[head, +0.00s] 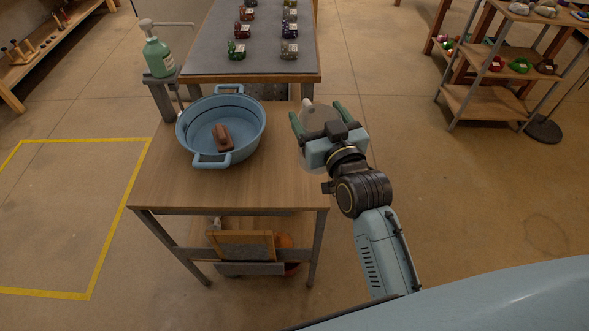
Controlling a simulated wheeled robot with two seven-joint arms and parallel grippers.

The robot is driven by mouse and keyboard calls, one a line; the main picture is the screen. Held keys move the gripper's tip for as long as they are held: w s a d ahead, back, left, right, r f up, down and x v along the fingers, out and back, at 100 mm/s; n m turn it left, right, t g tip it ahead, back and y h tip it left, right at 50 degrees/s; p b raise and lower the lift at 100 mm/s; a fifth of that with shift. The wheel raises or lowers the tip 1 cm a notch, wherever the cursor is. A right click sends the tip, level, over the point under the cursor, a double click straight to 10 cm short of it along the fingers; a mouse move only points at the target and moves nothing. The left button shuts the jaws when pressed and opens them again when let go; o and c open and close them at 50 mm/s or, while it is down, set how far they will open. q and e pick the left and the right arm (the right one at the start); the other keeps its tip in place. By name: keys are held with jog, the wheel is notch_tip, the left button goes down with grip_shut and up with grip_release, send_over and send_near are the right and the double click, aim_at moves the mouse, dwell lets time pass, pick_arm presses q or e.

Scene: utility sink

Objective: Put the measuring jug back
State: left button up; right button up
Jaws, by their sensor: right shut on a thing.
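My right gripper (316,111) is at the right edge of the wooden sink table, with its two green fingers spread around a pale see-through thing. This looks like the measuring jug (318,122), and the gripper is shut on it. The gripper body hides much of the jug, and a faint clear part shows below it. I cannot tell whether the jug touches the table. My left gripper is not in view.
A blue two-handled basin (183,137) with a brown block (222,138) inside stands on the wooden table (165,185). A green pump bottle (158,57) stands behind it. A grey-topped table (262,62) holds several small labelled items. Shelves (480,103) stand at right.

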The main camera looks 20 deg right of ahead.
aim_at(302, 120)
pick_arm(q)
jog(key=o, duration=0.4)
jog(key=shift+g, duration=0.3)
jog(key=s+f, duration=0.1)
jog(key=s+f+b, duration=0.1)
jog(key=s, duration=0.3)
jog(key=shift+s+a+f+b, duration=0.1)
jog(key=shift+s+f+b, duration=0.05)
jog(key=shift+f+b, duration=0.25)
pick_arm(e)
jog(key=shift+n+y, duration=0.4)
jog(key=shift+y, duration=0.2)
jog(key=w+a, duration=0.1)
jog(key=w+a+f, duration=0.1)
jog(key=w, duration=0.1)
jog(key=w+f, duration=0.1)
jog(key=w, duration=0.1)
jog(key=shift+w+a+f, duration=0.15)
jog(key=shift+w+a, duration=0.05)
jog(key=shift+a, duration=0.2)
notch_tip(302, 120, down, 9)
jog(key=b, duration=0.2)
jog(key=o, duration=1.9)
jog(key=shift+f, duration=0.1)
jog(key=shift+c, duration=0.2)
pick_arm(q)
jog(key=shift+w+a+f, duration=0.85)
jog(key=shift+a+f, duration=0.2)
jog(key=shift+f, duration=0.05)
